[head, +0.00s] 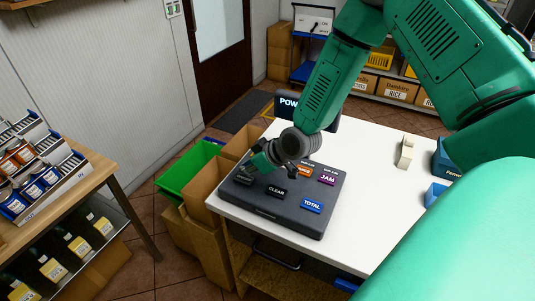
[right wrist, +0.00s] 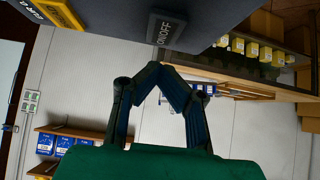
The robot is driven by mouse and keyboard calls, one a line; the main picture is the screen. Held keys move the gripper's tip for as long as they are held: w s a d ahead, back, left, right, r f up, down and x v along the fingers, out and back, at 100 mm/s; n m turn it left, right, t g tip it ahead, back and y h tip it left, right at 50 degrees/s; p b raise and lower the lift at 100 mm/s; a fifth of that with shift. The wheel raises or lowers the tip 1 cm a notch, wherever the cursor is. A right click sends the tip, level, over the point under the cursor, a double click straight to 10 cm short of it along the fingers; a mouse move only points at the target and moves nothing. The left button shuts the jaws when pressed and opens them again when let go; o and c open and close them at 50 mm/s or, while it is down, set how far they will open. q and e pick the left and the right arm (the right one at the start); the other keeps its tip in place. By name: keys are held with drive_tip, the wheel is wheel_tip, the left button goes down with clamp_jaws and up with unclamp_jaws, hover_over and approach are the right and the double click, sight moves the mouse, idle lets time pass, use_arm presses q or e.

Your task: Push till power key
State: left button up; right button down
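The dark till (head: 262,208) lies on the white counter with several labelled keys on top. A dark key (head: 243,180) at its left end is partly hidden by my right gripper (head: 250,168). In the right wrist view a dark ON/OFF key (right wrist: 167,28) stands out from the till face (right wrist: 115,20). The till display (head: 288,102), reading "POW…", is partly hidden by my arm. My left gripper is not in view.
The CLEAR key (head: 276,191), TOTAL key (head: 312,206) and JAM key (head: 328,180) are close by on the till. A green crate (head: 187,172) and cardboard boxes stand left of the counter (head: 365,160). Blue boxes (head: 447,160) stand at its right.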

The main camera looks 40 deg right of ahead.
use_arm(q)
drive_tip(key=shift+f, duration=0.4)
use_arm(e)
drive_tip(key=v, duration=0.9)
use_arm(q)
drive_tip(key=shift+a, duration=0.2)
use_arm(e)
drive_tip(key=shift+s+a+r, duration=0.1)
drive_tip(key=shift+s+a, duration=0.05)
